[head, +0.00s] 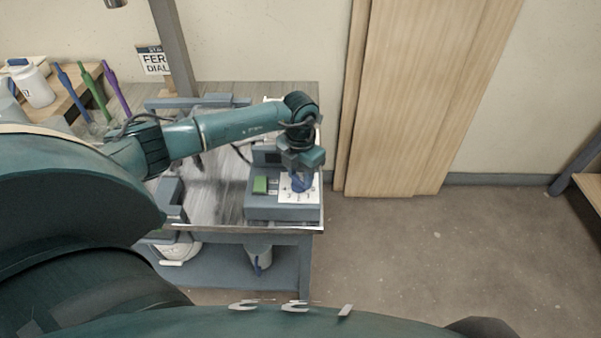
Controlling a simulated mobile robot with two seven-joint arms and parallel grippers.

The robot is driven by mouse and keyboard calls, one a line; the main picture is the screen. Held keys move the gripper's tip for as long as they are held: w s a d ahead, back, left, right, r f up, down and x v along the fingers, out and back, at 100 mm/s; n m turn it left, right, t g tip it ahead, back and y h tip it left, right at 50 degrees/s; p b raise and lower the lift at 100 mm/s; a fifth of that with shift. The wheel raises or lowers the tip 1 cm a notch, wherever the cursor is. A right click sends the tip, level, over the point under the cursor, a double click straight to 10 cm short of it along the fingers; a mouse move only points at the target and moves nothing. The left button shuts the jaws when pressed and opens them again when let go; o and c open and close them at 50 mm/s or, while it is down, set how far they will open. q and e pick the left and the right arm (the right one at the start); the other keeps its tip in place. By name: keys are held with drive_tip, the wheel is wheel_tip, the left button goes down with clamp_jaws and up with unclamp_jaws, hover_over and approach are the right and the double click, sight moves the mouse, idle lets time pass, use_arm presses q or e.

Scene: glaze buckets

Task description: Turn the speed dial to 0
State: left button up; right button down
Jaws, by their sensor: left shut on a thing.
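The speed dial (299,184) is a blue knob on a white marked plate, on top of a grey control box (284,212) at the right end of the bench. My left gripper (300,175) comes down over the dial from above and is shut on it. The gripper hides much of the knob, and the number it points to is too small to read. A green button (260,185) sits on the box just left of the dial plate. My right gripper does not show.
Blue, green and purple-handled tools (96,90) and a white jug (36,86) stand at the back left.

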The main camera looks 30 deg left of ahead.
sight(299, 177)
use_arm(q)
drive_tip(key=n, duration=0.4)
drive_tip(key=shift+a+p, duration=0.1)
drive_tip(key=shift+p, duration=0.3)
drive_tip(key=shift+n, duration=0.9)
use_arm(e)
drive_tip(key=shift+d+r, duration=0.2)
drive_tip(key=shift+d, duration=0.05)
use_arm(q)
drive_tip(key=shift+n, duration=0.3)
drive_tip(key=o, duration=1)
drive_tip(key=shift+r, duration=0.1)
wheel_tip(299, 177, up, 13)
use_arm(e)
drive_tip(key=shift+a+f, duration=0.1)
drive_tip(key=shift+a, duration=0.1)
